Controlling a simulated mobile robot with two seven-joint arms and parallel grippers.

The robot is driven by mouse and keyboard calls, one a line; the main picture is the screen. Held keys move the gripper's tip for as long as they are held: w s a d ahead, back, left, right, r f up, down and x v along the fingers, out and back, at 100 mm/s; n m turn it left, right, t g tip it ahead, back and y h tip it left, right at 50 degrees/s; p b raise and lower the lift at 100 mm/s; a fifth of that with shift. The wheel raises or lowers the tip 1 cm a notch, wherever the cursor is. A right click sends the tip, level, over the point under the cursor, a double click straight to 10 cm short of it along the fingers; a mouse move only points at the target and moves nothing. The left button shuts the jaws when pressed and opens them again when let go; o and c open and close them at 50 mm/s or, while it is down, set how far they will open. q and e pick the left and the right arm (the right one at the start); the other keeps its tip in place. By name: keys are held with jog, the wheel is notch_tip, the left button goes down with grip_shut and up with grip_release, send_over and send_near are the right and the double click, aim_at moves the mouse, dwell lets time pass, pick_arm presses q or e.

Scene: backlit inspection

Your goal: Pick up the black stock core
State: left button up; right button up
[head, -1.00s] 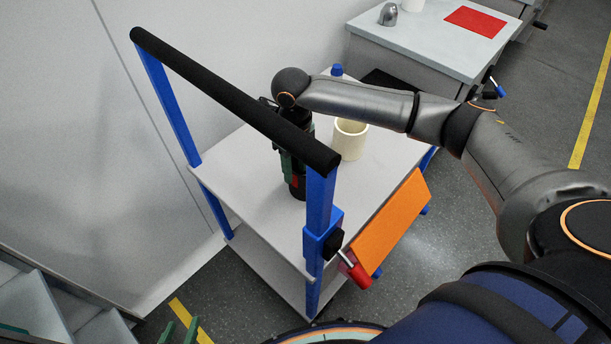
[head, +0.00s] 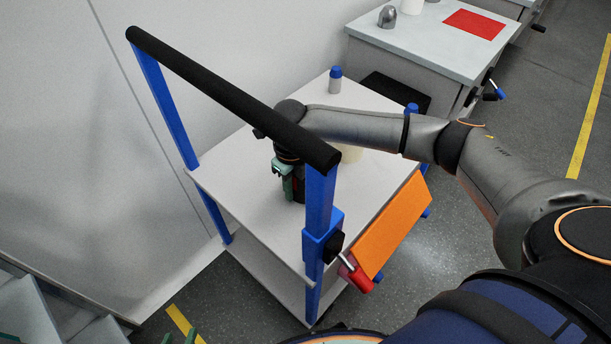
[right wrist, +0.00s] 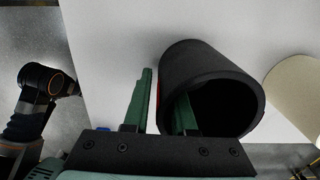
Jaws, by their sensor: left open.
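The black stock core (right wrist: 205,85) is a hollow black tube on the grey top of the cart, its open end facing the right wrist camera. In the head view the core (head: 299,187) shows only partly behind my right gripper (head: 285,178). In the right wrist view my right gripper (right wrist: 160,105) is open with its green fingers on either side of the core's near wall: one outside, one inside the bore. A gap shows beside the outer finger. Contact is unclear. My left gripper (head: 180,338) is open and empty at the bottom left edge, mostly cut off.
A cream tube (head: 351,154) stands behind my right forearm; it also shows in the right wrist view (right wrist: 297,95). The cart's black handle bar (head: 220,90) crosses above the top (head: 235,178). An orange panel (head: 390,225) hangs at its side. A bench (head: 420,38) stands behind.

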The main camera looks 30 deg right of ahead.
grip_shut()
dwell(1.1)
